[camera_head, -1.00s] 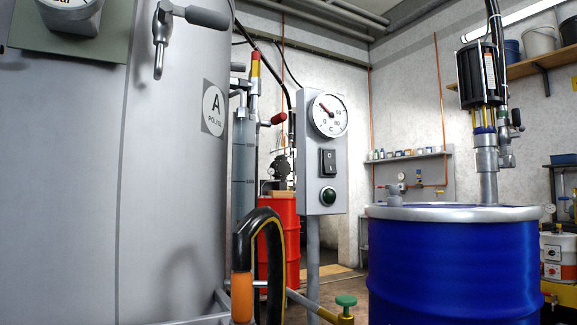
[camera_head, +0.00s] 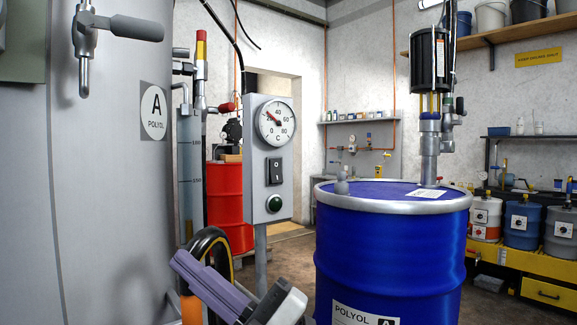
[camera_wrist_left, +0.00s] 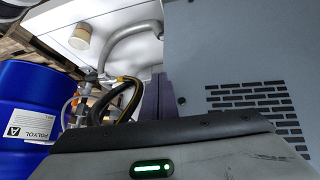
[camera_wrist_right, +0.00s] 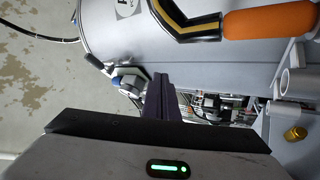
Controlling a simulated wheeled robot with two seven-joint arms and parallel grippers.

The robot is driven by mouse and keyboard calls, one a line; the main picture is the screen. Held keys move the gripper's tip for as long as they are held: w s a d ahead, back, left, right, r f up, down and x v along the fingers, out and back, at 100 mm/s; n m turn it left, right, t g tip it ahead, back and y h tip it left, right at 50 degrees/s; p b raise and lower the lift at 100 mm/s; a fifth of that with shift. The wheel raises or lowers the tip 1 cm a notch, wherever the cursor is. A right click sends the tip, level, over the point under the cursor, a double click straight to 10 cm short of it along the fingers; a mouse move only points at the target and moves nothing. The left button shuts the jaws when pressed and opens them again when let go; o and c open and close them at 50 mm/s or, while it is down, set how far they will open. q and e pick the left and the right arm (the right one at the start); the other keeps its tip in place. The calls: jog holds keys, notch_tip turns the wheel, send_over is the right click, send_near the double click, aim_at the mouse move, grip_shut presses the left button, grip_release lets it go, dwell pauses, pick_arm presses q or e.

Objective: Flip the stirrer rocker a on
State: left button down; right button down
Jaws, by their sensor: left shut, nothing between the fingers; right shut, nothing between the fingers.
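The stirrer rocker (camera_head: 275,171) is a black switch with white marks on the front of a grey control box (camera_head: 254,205). It sits between a round temperature gauge (camera_head: 276,122) and a green button or lamp (camera_head: 274,204). I cannot tell which way it is tipped. My right gripper (camera_head: 181,261) is below and left of the box, apart from the rocker. Its purple-grey fingers are shut and empty, also seen in the right wrist view (camera_wrist_right: 160,82). My left gripper is outside the head view; its fingers (camera_wrist_left: 158,84) are shut and empty in the left wrist view.
A grey tank (camera_head: 95,200) marked A fills the left. A black-and-yellow hose (camera_head: 213,243) stands behind my right gripper. A blue drum (camera_head: 390,250) with a pump (camera_head: 430,75) stands right of the box. A red drum (camera_head: 227,195) is behind. The space before the rocker is clear.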

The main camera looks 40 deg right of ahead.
jog(key=s+a+r+n+g+y+p, duration=0.1)
jog(key=s+a+r+n+g+y, duration=0.15)
jog(key=n+g, duration=0.5)
jog(key=s+a+r+n+g+y+p, duration=0.1)
jog(key=s+a+r+n+g+y, duration=0.2)
jog(key=n, duration=0.8)
pick_arm(q)
jog(key=p, duration=0.1)
jog(key=s+t+p, duration=0.1)
jog(key=shift+a+f+p, duration=0.3)
jog(key=shift+p, duration=0.1)
pick_arm(e)
jog(key=d+r+m+h, duration=0.1)
jog(key=d+r+h, duration=0.2)
jog(key=d+h, duration=0.3)
jog(key=s+d+r+m+t+h, duration=0.1)
jog(key=d+r+h, duration=0.2)
jog(key=d, duration=0.9)
jog(key=s+d+r+m+h, duration=0.1)
jog(key=d+r+h, duration=0.3)
jog(key=d+h, duration=0.5)
jog(key=shift+d+m+t+h, duration=0.25)
jog(key=shift+m+t+h, duration=0.1)
jog(key=shift+w, duration=0.15)
